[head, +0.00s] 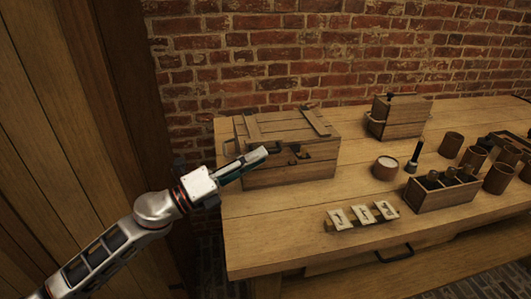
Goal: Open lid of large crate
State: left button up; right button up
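The large crate (300,175) is a wooden box at the left end of the workbench, against the brick wall. Its plank lid (280,125) lies flat and shut on top, with battens across it. Dark metal fittings (318,156) show on its front. My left gripper (264,152) is in front of the crate's front left part, its fingers level with the area just below the lid edge. The fingers overlap in this view, so their gap and any contact with the crate cannot be told. My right gripper is not in view.
A smaller wooden box (398,118) stands to the right on the workbench (290,225). Several brown jars (451,145), a tray of dark bottles (447,195), a white-topped jar (385,167) and a switch block (362,215) stand right of the crate. The bench's front left is clear.

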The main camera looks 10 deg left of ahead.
pick_arm(q)
jog(key=shift+x, duration=1.2)
jog(key=shift+w+d, duration=0.25)
jog(key=shift+d, duration=0.1)
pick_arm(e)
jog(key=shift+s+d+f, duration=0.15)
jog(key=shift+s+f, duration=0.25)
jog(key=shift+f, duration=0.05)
